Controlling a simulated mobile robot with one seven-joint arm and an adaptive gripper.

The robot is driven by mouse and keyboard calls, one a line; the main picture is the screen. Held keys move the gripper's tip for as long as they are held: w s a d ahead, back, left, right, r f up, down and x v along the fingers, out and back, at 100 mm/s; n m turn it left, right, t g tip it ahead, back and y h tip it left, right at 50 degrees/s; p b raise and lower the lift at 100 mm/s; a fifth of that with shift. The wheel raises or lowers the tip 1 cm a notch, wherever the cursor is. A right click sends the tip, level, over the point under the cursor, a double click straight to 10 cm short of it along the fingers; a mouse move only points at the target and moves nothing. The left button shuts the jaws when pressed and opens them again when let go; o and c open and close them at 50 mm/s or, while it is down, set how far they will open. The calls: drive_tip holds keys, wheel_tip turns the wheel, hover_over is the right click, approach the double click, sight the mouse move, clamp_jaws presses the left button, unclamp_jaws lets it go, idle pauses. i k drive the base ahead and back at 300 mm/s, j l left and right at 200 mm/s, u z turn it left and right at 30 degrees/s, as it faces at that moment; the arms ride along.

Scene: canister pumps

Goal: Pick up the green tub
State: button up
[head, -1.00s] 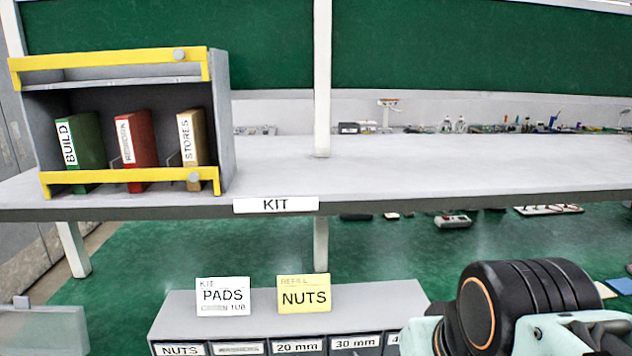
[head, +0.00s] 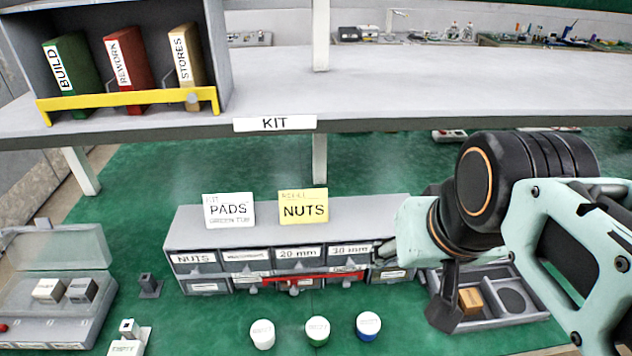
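The green tub (head: 317,332) stands upright on the green bench near the bottom of the head view. It has a white lid with small, unreadable lettering and a green lower body. A white tub (head: 262,334) stands to its left and a blue tub (head: 368,326) to its right, with gaps between them. My arm comes in from the right. My gripper (head: 446,308) shows as a dark part hanging below the arm, to the right of the tubs and apart from them. Its fingertips cannot be made out clearly.
A grey drawer unit (head: 190,240) stands behind the tubs, with a PADS card (head: 228,210) and NUTS card (head: 303,207) on top. A compartment tray (head: 540,314) lies under my arm. An open case (head: 60,335) is at left. The shelf (head: 420,95) spans above.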

sight(317, 327)
drive_tip(key=j+z, duration=0.35)
drive_tip(key=k+j+z, duration=0.1)
drive_tip(key=j+z, duration=0.2)
drive_tip(key=k+j+z, duration=0.15)
drive_tip(key=j+z, duration=0.2)
drive_tip(key=l+z, duration=0.25)
drive_tip(key=j+u, duration=0.25)
